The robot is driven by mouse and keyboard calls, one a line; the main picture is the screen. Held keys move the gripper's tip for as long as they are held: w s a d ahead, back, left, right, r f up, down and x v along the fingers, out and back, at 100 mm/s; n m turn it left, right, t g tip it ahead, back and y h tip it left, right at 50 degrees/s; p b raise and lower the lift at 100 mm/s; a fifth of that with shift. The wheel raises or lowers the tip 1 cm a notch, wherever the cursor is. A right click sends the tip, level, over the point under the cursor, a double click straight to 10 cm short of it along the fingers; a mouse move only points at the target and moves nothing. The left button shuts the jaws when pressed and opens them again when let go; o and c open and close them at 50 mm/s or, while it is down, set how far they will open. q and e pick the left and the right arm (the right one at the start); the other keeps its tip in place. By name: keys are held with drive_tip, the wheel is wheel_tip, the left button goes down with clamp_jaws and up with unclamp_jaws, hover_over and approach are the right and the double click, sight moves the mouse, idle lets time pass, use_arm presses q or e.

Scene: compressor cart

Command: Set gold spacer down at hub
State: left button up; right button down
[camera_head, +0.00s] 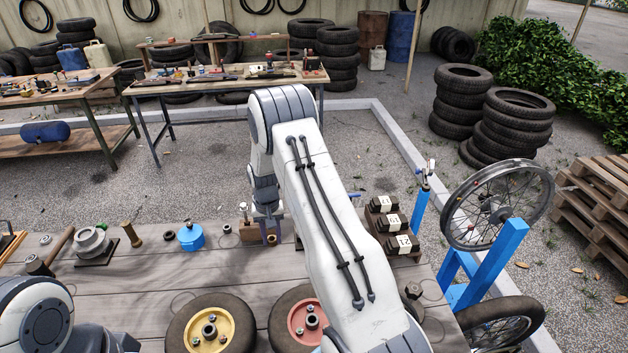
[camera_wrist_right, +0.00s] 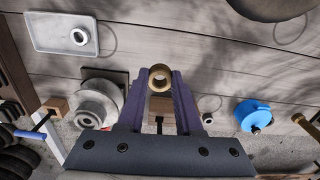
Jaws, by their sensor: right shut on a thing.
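The gold spacer (camera_wrist_right: 160,77) is a short ring between the two purple fingers of my right gripper (camera_wrist_right: 161,82), which is shut on it, with wood planks behind. In the head view my right gripper (camera_head: 268,230) points down over the back of the bench, largely covered by my own arm; the spacer cannot be made out there. Two wheels lie flat at the bench front: one with a yellow hub (camera_head: 195,330), one with a red hub (camera_head: 297,325) partly behind my arm. My left arm shows at the lower left, but its gripper is out of view.
A blue pot (camera_head: 190,237), a grey pulley (camera_head: 91,243) and small fittings line the bench's back edge. Dark blocks with white labels (camera_head: 403,243) stand to the right. A blue stand (camera_head: 490,262) with a spoked wheel is beyond. Bare planks lie between pot and wheels.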

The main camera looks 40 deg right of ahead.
use_arm(q)
wheel_tip(320, 180, up, 6)
drive_tip(key=p, duration=0.4)
drive_tip(key=shift+p, duration=0.35)
use_arm(e)
drive_tip(key=w+d+r+m, duration=0.2)
drive_tip(key=d+m, duration=0.1)
drive_tip(key=d, duration=0.6)
drive_tip(key=w+d+r+m, duration=0.2)
drive_tip(key=d+r+m, duration=0.1)
drive_tip(key=d, duration=0.5)
drive_tip(key=shift+w+d+r+m, duration=0.25)
drive_tip(key=shift+d+r+m, duration=0.05)
drive_tip(key=shift+d+r, duration=0.05)
use_arm(q)
drive_tip(key=shift+f, duration=0.25)
use_arm(e)
drive_tip(key=shift+a, duration=0.15)
use_arm(q)
drive_tip(key=shift+f+b, duration=2)
drive_tip(key=shift+b, duration=0.2)
use_arm(e)
drive_tip(key=shift+f, duration=2.6)
use_arm(q)
drive_tip(key=shift+f+b, duration=0.5)
use_arm(e)
drive_tip(key=shift+s, duration=0.1)
